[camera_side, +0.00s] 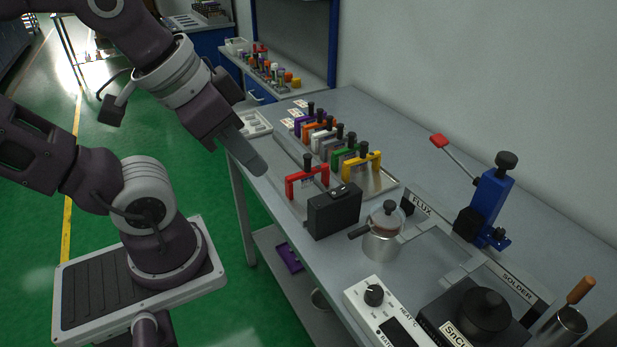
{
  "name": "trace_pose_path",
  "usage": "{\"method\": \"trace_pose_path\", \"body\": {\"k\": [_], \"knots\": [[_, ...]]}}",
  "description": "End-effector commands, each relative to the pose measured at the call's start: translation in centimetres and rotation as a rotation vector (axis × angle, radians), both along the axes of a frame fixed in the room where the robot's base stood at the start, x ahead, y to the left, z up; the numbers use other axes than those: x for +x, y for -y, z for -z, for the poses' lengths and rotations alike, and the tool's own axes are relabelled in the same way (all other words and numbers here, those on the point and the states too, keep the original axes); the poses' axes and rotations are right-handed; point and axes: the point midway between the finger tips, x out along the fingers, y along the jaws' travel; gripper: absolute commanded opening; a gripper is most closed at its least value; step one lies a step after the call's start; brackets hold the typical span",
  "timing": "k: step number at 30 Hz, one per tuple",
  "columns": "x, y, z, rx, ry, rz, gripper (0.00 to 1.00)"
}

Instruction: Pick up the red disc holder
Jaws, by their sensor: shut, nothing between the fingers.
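The red disc holder (308,173) is a red arch-shaped frame with a black knob on top. It stands upright near the front edge of the grey bench, apart from the row of other coloured holders. A black box partly hides its lower right side. My gripper (257,166) is shut and empty. It points down and to the right, to the left of the red holder and apart from it in the picture.
A tray (384,181) bears several similar holders, including a yellow one (362,165) and a green one (346,155). The black box (334,211) stands close to the red holder. A metal pot (383,242) and a blue lever press (490,205) stand to the right.

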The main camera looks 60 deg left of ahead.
Motion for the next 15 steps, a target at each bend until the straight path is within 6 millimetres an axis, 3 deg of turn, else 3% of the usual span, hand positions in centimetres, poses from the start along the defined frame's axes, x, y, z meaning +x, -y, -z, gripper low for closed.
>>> {"method": "trace_pose_path", "body": {"k": [1, 6, 15], "knots": [[0.0, 0.0, 0.0, 0.0, 0.0, 0.0, 0.08], [0.0, 0.0, 0.0, 0.0, 0.0, 0.0, 0.41], [0.12, -0.09, 0.01, 0.008, -0.002, 0.007, 0.42]]}}
